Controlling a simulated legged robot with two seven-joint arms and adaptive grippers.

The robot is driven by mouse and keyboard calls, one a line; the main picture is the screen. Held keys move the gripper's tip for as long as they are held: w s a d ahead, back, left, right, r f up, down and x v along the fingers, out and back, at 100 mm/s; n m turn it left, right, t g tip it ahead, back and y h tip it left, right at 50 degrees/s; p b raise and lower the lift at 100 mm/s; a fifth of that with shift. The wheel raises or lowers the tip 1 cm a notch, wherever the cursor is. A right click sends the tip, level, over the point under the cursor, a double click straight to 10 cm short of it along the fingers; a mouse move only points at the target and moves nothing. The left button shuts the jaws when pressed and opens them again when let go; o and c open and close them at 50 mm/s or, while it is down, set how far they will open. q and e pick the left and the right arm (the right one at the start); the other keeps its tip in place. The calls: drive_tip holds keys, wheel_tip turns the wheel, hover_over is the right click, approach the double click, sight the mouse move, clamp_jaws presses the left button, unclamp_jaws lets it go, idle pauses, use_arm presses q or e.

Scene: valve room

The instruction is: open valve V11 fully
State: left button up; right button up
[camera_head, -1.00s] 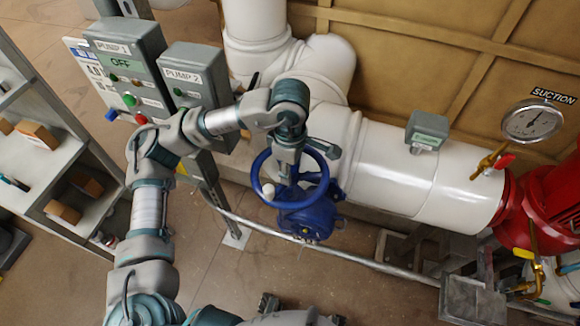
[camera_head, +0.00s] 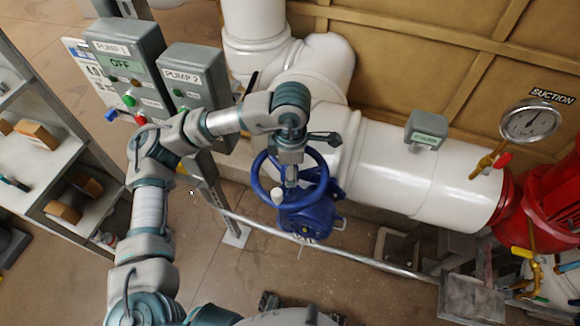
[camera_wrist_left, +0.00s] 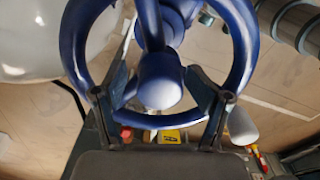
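A blue valve handwheel (camera_head: 322,172) with a white knob (camera_head: 278,195) on its rim sits on a blue valve body (camera_head: 314,222) beside the white pipe. No V11 label is legible. My left gripper (camera_head: 291,178) reaches down over the wheel from above. In the left wrist view, the blue wheel (camera_wrist_left: 240,45) fills the upper middle with its rounded hub (camera_wrist_left: 160,82) in the centre. The fingers of my left gripper (camera_wrist_left: 158,90) are spread apart at the rim, one on each side of the hub. Contact with the rim is unclear. My right gripper is not in view.
Pump control boxes (camera_head: 125,65) stand left of the wheel behind my left arm. A thick white pipe (camera_head: 395,170) runs right to a red flange (camera_head: 510,205) and a suction gauge (camera_head: 531,122). A low metal rail (camera_head: 340,253) passes below the valve. Shelves (camera_head: 40,160) stand far left.

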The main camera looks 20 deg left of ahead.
use_arm(q)
drive_tip(key=shift+r+p, duration=0.3)
drive_tip(key=shift+r, duration=0.25)
drive_tip(key=r+p, duration=0.3)
drive_tip(key=r, duration=0.3)
drive_tip(key=shift+a, duration=0.2)
drive_tip(key=shift+d, duration=0.1)
drive_tip(key=shift+f, duration=0.1)
wheel_tip(320, 180, up, 6)
drive_tip(key=p, duration=0.4)
drive_tip(key=shift+p, duration=0.35)
